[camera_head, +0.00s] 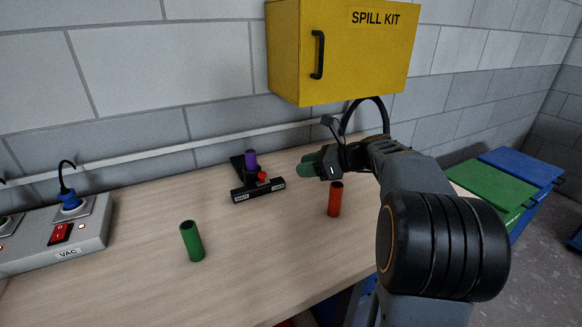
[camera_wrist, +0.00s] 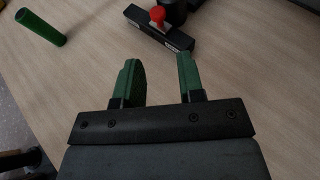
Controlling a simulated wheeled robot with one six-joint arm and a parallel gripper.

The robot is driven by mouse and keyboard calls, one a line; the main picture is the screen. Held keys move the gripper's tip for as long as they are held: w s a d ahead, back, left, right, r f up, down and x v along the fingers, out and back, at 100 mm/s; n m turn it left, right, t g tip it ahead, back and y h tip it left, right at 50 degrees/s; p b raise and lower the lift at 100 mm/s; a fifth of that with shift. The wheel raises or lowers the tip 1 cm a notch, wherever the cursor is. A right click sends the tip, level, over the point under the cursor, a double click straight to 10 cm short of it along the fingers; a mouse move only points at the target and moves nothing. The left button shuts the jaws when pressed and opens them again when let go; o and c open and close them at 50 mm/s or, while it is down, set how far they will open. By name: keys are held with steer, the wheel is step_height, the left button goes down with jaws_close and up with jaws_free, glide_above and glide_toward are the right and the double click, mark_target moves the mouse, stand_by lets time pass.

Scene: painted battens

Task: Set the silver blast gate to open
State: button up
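A small dark device, which looks like the blast gate (camera_head: 257,190), stands on the bench top. It has a dark front bar with a small pale label at each end, too small to read. A red knob (camera_head: 262,176) sits near the middle of the bar, and a purple cylinder (camera_head: 251,159) rises behind it. No silver surface shows on it. In the wrist view the bar (camera_wrist: 175,36) and red knob (camera_wrist: 157,15) are at the top, beyond my fingertips. My gripper (camera_head: 307,165), with green fingers, is right of the gate and apart from it. Its fingers (camera_wrist: 160,68) are spread and empty.
A green tube (camera_head: 192,241) stands left of the gate, and a red-orange tube (camera_head: 335,199) stands just below my gripper in the picture. A grey VAC switch box (camera_head: 88,236) is at the left. A yellow SPILL KIT cabinet (camera_head: 290,60) hangs above the bench.

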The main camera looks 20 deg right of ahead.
steer(key=shift+v, duration=1.05)
steer(key=shift+s, duration=0.1)
